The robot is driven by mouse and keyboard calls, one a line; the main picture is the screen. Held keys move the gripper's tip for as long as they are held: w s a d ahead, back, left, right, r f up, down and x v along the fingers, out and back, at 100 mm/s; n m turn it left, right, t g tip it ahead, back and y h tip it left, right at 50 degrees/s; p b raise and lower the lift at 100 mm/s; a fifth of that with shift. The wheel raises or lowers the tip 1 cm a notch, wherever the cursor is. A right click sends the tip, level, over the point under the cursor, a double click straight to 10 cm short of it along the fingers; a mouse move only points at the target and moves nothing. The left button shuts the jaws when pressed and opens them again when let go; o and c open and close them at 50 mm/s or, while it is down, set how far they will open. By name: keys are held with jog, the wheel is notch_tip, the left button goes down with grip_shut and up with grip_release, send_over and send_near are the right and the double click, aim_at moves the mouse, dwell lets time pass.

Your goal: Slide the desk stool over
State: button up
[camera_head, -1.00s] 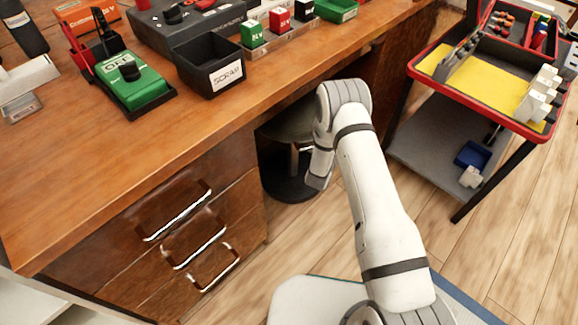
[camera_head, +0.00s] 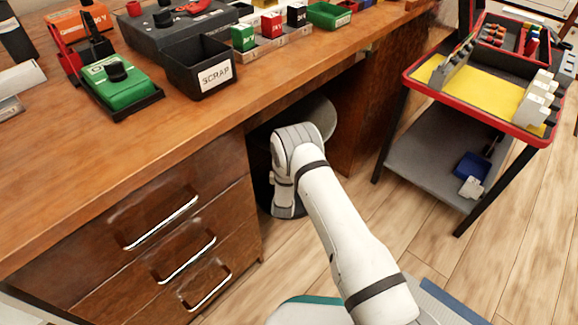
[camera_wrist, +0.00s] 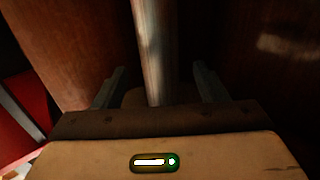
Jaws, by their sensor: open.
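The desk stool's grey round seat (camera_head: 322,114) shows under the desk in the head view, behind my arm. Its dark base is mostly hidden by the arm there. In the wrist view the stool's metal post (camera_wrist: 152,40) rises straight ahead. My gripper (camera_wrist: 160,70) is open, with one finger on each side of the post. A gap shows between each finger and the post. My gripper's fingers are hidden in the head view.
The wooden desk (camera_head: 130,145) has a drawer block (camera_head: 150,240) with metal handles left of my arm. A cart (camera_head: 425,165) with a red-edged tray stands to the right. Dark wood panels flank my gripper in the wrist view. Floor is clear between desk and cart.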

jog(key=shift+w+b, duration=0.95)
jog(key=shift+w, duration=1.8)
grip_shut()
jog(key=shift+a, duration=0.1)
